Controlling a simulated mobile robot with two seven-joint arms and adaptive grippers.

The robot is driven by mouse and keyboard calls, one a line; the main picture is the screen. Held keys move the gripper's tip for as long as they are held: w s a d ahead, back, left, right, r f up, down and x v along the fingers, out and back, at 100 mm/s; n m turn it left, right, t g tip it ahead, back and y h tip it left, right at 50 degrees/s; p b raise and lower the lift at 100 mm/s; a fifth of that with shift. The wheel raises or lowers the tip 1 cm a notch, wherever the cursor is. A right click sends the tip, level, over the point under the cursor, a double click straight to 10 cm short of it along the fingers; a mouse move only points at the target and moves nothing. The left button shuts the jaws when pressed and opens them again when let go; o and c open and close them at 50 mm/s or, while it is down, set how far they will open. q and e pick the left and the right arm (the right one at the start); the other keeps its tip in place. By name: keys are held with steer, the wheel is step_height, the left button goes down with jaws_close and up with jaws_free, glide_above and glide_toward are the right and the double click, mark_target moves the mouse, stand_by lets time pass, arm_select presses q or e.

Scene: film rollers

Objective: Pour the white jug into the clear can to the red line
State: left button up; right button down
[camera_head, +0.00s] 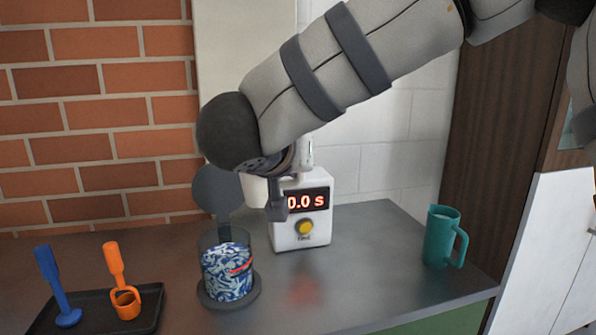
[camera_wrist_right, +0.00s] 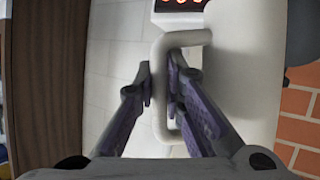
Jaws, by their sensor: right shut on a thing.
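The white jug shows as a small patch (camera_head: 256,190) below my right wrist; the arm hides most of it. In the right wrist view its body (camera_wrist_right: 243,75) fills the right side, with its handle (camera_wrist_right: 160,115) between my fingers. My right gripper (camera_head: 276,205) is shut on that handle, also in the right wrist view (camera_wrist_right: 160,88). The jug is above and slightly right of the clear can (camera_head: 208,242). The can shows a blue and white swirled pattern with a short red mark (camera_head: 240,267) on its right side. No pouring stream is visible. My left gripper is out of view.
A white timer (camera_head: 287,239) reading 0.0 s stands behind and right of the can. A dark round paddle (camera_head: 215,188) rises behind the can. A teal mug (camera_head: 440,238) stands right; a black tray (camera_head: 147,312) with blue and orange tools lies left. The right-front counter is clear.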

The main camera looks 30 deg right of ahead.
steer(key=shift+w+a, duration=0.1)
steer(key=shift+m+t, duration=0.5)
steer(key=shift+m, duration=0.1)
steer(key=shift+r, duration=3.05)
